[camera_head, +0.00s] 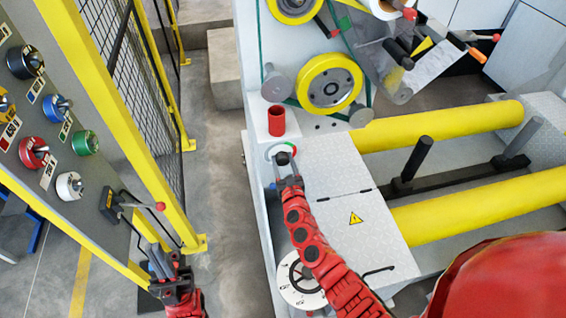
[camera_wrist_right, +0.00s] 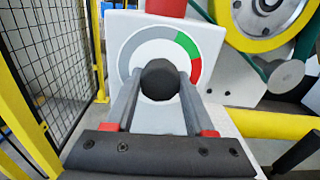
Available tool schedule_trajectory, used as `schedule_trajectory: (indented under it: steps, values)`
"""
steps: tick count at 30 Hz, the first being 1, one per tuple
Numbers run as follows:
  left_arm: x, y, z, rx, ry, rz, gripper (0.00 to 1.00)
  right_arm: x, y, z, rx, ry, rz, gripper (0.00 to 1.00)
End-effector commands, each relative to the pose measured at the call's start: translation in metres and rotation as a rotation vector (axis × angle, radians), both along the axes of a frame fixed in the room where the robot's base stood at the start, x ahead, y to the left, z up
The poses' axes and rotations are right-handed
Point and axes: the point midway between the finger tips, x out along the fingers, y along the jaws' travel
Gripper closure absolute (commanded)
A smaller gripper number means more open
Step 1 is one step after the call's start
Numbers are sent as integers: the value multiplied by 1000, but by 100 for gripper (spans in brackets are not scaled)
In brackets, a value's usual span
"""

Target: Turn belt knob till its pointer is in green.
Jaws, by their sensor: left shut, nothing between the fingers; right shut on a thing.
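The belt knob (camera_wrist_right: 160,80) is black and round, in the middle of a dial plate (camera_wrist_right: 122,35). Its ring is mostly grey, with a green band (camera_wrist_right: 187,43) at the upper right and a red band (camera_wrist_right: 195,70) below it. My right gripper (camera_wrist_right: 160,88) is shut on the knob, one finger on each side. The knob's pointer cannot be made out. In the head view the knob (camera_head: 283,158) sits at the tip of my right gripper (camera_head: 286,166), below a red cylinder. My left gripper (camera_head: 160,264) is shut and empty at the lower left, away from the knob.
A control panel (camera_head: 88,205) with several coloured knobs and a lever stands at the left, beside a yellow-framed mesh fence (camera_head: 107,45). A belt runs by a yellow wheel (camera_head: 329,84) above the dial. Yellow rollers (camera_head: 440,126) lie at the right. A white round dial (camera_head: 292,291) sits lower down.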

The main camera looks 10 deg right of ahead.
Motion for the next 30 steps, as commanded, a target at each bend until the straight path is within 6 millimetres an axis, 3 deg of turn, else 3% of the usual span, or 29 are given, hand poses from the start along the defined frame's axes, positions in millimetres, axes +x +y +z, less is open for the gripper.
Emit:
schedule_trajectory:
  steps: [30]
  values:
    - [0, 0, -60, 0, 0, 0, 100, 0, 0, -2, 948, -6, 0, 100]
